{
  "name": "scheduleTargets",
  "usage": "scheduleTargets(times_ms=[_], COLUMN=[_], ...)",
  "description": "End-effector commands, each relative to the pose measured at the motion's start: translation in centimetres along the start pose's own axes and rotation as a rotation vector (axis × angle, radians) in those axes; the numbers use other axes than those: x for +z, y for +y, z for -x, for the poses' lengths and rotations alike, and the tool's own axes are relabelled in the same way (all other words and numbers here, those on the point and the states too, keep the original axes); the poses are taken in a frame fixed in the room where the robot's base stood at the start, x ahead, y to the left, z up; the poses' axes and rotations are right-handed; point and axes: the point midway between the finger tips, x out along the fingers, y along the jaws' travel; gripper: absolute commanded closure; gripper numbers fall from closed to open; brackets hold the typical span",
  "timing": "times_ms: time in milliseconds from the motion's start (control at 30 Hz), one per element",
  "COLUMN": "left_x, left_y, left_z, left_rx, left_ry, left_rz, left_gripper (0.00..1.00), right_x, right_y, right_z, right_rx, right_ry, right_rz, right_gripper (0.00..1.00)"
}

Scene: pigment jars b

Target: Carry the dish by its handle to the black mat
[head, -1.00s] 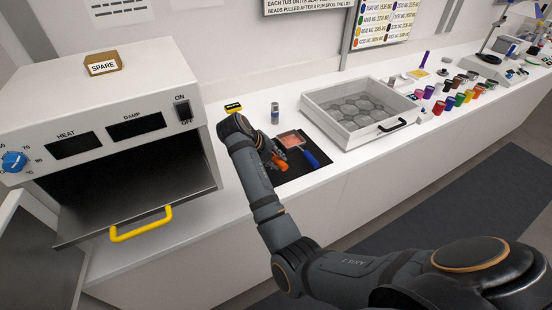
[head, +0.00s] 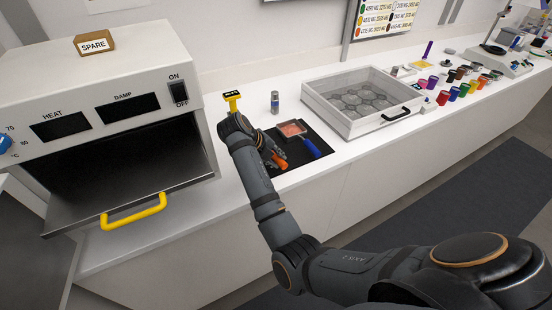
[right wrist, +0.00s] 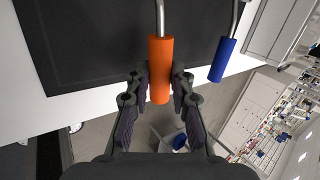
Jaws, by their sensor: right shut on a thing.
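My right gripper (right wrist: 160,85) is shut on the orange handle (right wrist: 159,68), which also shows in the head view (head: 280,160). A metal rod runs from that handle out of the wrist picture; my arm hides its dish in the head view. The black mat (head: 302,166) lies on the white bench under my gripper. The orange handle is near the mat's front left part; I cannot tell whether its dish touches the mat. A second dish (head: 291,129), with pinkish contents and a blue handle (head: 312,148), rests at the mat's back right. My left gripper is not in view.
An open oven (head: 150,60) with a yellow door handle stands left. A yellow stand (head: 233,97) and a small cylinder (head: 275,102) are behind the mat. A grey-white tray (head: 350,125) with round items stands right. Colored jars (head: 455,90) are farther right.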

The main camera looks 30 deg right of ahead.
Motion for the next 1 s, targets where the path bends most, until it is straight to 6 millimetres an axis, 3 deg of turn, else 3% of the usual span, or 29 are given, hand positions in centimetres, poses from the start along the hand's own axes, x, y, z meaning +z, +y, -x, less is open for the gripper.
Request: scheduleTargets(times_ms=[267,300,500,800,1000], left_x=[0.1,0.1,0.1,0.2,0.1], left_y=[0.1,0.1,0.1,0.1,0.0], left_z=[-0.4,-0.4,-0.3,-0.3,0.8], left_rx=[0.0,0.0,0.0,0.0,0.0], left_ry=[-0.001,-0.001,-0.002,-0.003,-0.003], left_rz=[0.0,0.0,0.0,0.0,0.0], left_gripper=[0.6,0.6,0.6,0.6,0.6], right_x=[0.0,0.0,0.0,0.0,0.0], right_y=[0.2,0.2,0.2,0.2,-0.7], right_z=[-0.3,-0.3,-0.3,-0.3,0.9], right_rx=[-0.001,-0.001,-0.001,0.001,0.0], right_ry=[-0.001,-0.002,-0.001,0.001,-0.001], right_rz=[-0.002,-0.002,-0.001,0.001,0.001], right_gripper=[1.0,0.77,0.51,0.51,0.51])
